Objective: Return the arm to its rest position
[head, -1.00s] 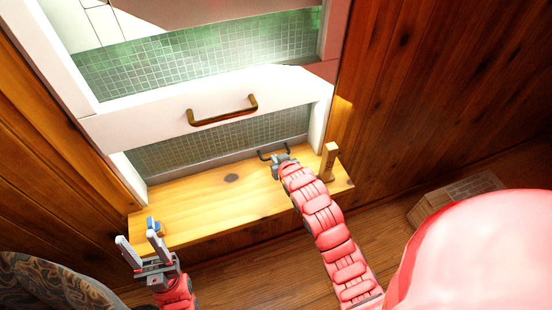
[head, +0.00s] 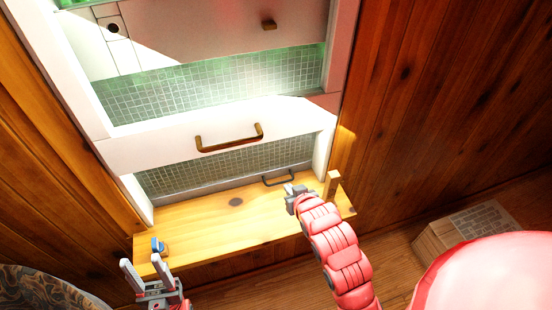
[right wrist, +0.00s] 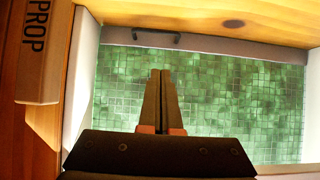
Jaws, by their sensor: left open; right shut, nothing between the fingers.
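My right arm reaches up from the bottom right of the head view, and its gripper (head: 290,190) is over the right part of the wooden counter. In the right wrist view the gripper's fingers (right wrist: 160,75) are together with nothing between them. A dark handle (head: 278,178) lies beyond the right gripper in the head view, apart from it; it also shows at the top of the right wrist view (right wrist: 156,38). My left gripper (head: 145,268) is open at the lower left, in front of the counter's front edge.
The wooden counter (head: 205,220) is mostly bare, with a small blue object (head: 158,246) at its left. A wooden block (head: 332,186) stands at its right end, close to my right gripper; a block marked "PROP" (right wrist: 42,60) shows in the right wrist view. A box (head: 470,225) is on the floor at right.

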